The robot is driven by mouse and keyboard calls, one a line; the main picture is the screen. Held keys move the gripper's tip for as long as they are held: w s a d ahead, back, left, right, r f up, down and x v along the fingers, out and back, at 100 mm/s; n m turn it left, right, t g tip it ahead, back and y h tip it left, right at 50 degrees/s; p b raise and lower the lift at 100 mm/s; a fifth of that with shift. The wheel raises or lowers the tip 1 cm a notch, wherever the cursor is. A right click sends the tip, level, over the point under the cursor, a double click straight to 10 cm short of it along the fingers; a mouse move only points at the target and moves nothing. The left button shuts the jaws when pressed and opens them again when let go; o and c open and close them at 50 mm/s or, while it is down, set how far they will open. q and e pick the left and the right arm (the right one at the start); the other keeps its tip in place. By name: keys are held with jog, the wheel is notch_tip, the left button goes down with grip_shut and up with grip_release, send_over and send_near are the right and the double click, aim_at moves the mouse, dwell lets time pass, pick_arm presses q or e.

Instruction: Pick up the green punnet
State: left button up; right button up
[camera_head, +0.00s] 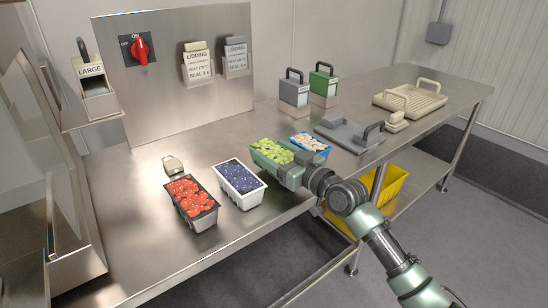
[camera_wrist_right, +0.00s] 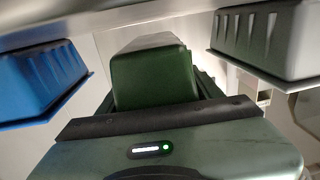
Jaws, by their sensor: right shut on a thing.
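The green punnet (camera_head: 268,150) holds pale green fruit and sits on the steel table, between the white and the blue punnets. In the right wrist view its dark green end (camera_wrist_right: 153,78) shows straight in front of my gripper. My right gripper (camera_head: 288,170) reaches in from the front right and is shut on the green punnet at its near end. The fingertips are mostly hidden in the head view. I cannot tell whether the punnet is clear of the table. My left gripper is not in view.
A white punnet (camera_head: 240,184) of dark blue berries and a black-rimmed punnet (camera_head: 191,203) of red fruit stand to the left. A blue punnet (camera_head: 312,147) is close on the right. A grey plate with a handle (camera_head: 350,134) lies farther right. A yellow crate (camera_head: 392,186) is below.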

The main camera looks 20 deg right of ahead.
aim_at(274, 152)
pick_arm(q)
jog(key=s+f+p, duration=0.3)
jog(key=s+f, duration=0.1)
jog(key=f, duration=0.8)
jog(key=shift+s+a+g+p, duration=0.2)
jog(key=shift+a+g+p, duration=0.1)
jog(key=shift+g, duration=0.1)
pick_arm(e)
notch_tip(274, 152, up, 18)
jog(key=shift+r, duration=0.15)
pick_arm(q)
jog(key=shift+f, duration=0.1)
pick_arm(e)
jog(key=o, duration=1.1)
grip_shut()
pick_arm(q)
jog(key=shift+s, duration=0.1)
